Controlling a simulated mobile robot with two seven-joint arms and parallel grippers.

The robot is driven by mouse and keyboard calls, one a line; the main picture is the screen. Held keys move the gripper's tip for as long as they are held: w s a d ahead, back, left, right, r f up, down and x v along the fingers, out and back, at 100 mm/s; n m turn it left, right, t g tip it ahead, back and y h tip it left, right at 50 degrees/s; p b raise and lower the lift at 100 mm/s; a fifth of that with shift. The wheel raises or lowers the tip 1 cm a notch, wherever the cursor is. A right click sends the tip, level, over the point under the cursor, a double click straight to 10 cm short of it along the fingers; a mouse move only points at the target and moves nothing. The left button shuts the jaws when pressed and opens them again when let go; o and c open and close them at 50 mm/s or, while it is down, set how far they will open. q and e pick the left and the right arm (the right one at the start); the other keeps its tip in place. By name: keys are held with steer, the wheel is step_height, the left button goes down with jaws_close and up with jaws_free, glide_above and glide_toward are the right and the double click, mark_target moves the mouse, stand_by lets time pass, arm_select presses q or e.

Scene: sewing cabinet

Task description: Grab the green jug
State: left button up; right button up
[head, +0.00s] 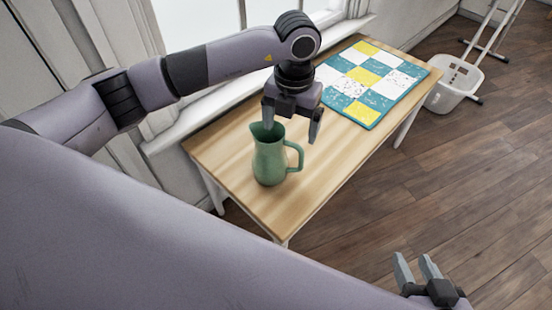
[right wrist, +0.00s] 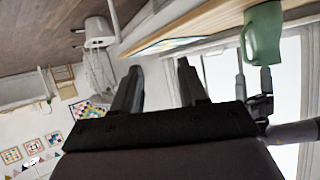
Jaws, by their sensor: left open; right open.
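The green jug (head: 268,158) stands upright on the wooden table (head: 225,150), with its handle toward the right. My left gripper (head: 292,128) is over the jug's rim, pointing down. Its fingers are apart, one by the jug's mouth and the other to the right, above the handle. Whether a finger touches the jug or dips inside it I cannot tell. My right gripper (head: 418,268) is open and empty, low at the front right, well away from the table. The right wrist view shows its two spread fingers (right wrist: 160,85) and the jug (right wrist: 262,35) at the upper right.
A patchwork quilt (head: 372,82) in yellow, teal and white lies on the far part of the table. A white basket (head: 454,82) stands on the wooden floor beyond it. A window and wall run along the table's left side. The floor on the right is clear.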

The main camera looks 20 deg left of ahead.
mark_target(293, 143)
arm_select(q)
steer(key=f, duration=0.1)
steer(key=f+b, duration=0.1)
steer(key=f, duration=0.1)
steer(key=d+f, duration=0.1)
steer(key=f, duration=0.1)
steer(key=shift+s+f+b, duration=0.25)
steer(key=shift+s+b, duration=0.05)
steer(key=shift+b, duration=0.05)
steer(key=shift+f, duration=0.25)
steer(key=shift+w+r, duration=0.1)
steer(key=c, duration=1.6)
arm_select(e)
steer(key=shift+w+a+f+m+y, duration=0.15)
steer(key=shift+a+y, duration=0.05)
steer(key=shift+a, duration=0.2)
steer(key=shift+w+a+f+m+y, duration=0.1)
steer(key=shift+w+a+m+y, duration=0.1)
steer(key=shift+a, duration=0.2)
arm_select(q)
steer(key=shift+r, duration=0.2)
